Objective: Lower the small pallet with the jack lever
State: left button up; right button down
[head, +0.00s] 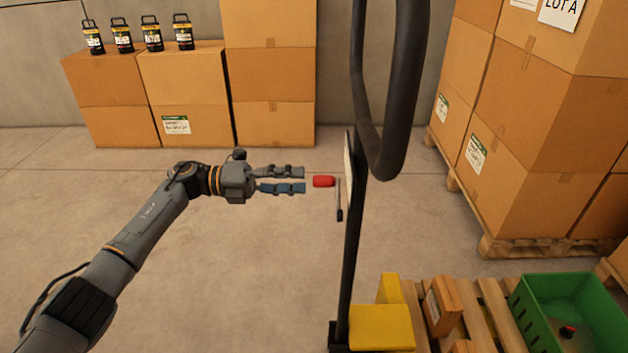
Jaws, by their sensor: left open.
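The jack lever shows a red knob (324,181) on a thin dark rod (339,206) beside the black post (350,250) of the pallet jack. My left gripper (305,180) is open, just left of the red knob, with its fingers pointing right toward it. A small gap seems to separate the fingertips from the knob. The small pallet (492,306) is at the lower right, next to the jack's yellow body (381,327). Its lower part is cut off by the frame edge. My right gripper is not in view.
A thick black handle loop (404,110) rises above the post. On the pallet are a green crate (530,312) and a small brown box (442,306). Stacked cartons (530,130) stand at the right, and more cartons (274,75) with lanterns line the back wall. The floor at left is clear.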

pick_arm(q)
jog(key=a, duration=0.6)
jog(key=shift+a, duration=0.15)
